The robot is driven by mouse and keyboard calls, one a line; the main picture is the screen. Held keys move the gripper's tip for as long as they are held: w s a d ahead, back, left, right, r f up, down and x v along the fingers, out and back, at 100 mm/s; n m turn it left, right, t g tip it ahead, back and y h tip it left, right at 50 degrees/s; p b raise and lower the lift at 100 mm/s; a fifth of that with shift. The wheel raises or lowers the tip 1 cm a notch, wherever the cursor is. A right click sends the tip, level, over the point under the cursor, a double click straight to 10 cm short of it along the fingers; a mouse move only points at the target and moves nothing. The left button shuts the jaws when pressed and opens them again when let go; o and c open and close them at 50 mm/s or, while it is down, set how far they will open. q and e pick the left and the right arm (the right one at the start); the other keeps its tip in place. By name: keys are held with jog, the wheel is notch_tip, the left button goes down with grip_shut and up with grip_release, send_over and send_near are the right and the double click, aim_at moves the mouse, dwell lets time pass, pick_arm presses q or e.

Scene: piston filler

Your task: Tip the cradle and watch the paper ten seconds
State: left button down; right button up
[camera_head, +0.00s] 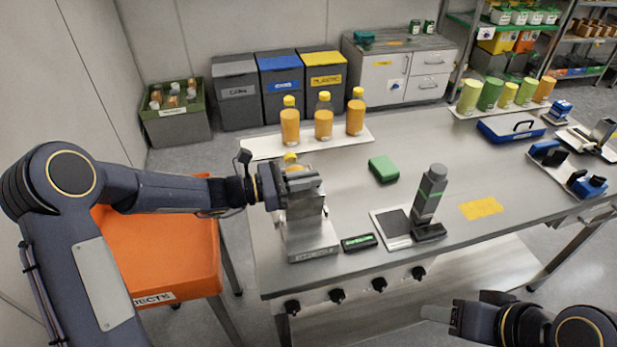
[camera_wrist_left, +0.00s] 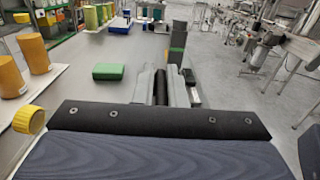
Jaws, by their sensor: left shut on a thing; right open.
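The metal cradle (camera_head: 312,238) stands at the table's left front, mostly below and behind my left gripper. My left gripper (camera_head: 312,184) is at its top. In the left wrist view the two grey fingers (camera_wrist_left: 160,88) are shut on a dark upright bar, which seems to be part of the cradle. A yellow-capped bottle (camera_head: 291,160) shows just behind the gripper, its body mostly hidden; its cap seems to show in the left wrist view (camera_wrist_left: 28,120). I cannot make out paper under the cradle. My right gripper (camera_head: 455,318) is open at the bottom right, clear of the table.
A small black device (camera_head: 359,243) lies right of the cradle. Beyond it stands a dark grey column device (camera_head: 429,195) beside a flat plate (camera_head: 394,228). A green block (camera_head: 383,169), a yellow cloth (camera_head: 481,208) and a white tray (camera_head: 262,148) of orange bottles are on the table.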

pick_arm(q)
jog(key=shift+f, duration=0.15)
dwell(0.3)
jog(key=c, duration=1.5)
grip_release()
jog(key=shift+a, duration=0.1)
jog(key=b+v, duration=0.1)
jog(key=v, duration=0.6)
jog(key=shift+s+a, duration=0.1)
jog(key=shift+a, duration=0.2)
